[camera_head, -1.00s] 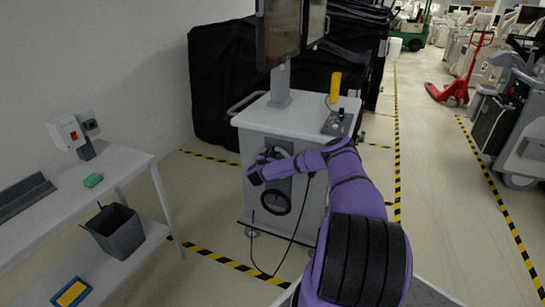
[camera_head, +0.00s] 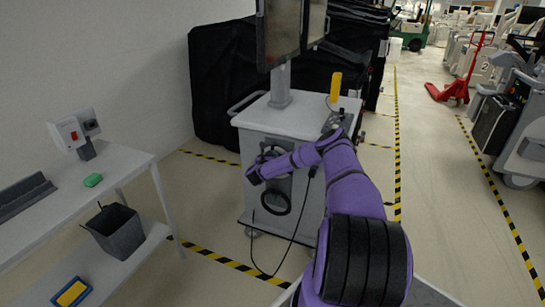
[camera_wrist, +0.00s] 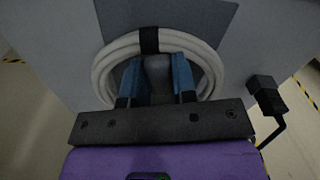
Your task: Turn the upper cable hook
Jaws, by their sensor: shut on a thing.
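The upper cable hook (camera_wrist: 158,70) shows in the wrist view as a grey piece between my two blue fingers, in front of a coil of white cable (camera_wrist: 105,65). My gripper (camera_wrist: 157,78) is shut on this hook, one finger on each side of it. A black band (camera_wrist: 149,40) crosses the top of the coil just beyond the fingertips. In the head view my purple arm reaches to the front of the white-grey cart (camera_head: 300,122), and my wrist hides most of the hook and coil there.
A dark ring (camera_head: 276,204) sits lower on the cart's front, with a black cable hanging to the floor. A monitor (camera_head: 278,35) and a yellow handheld piece (camera_head: 335,86) are on top. A side table (camera_head: 60,205) with a grey bin (camera_head: 116,232) stands left.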

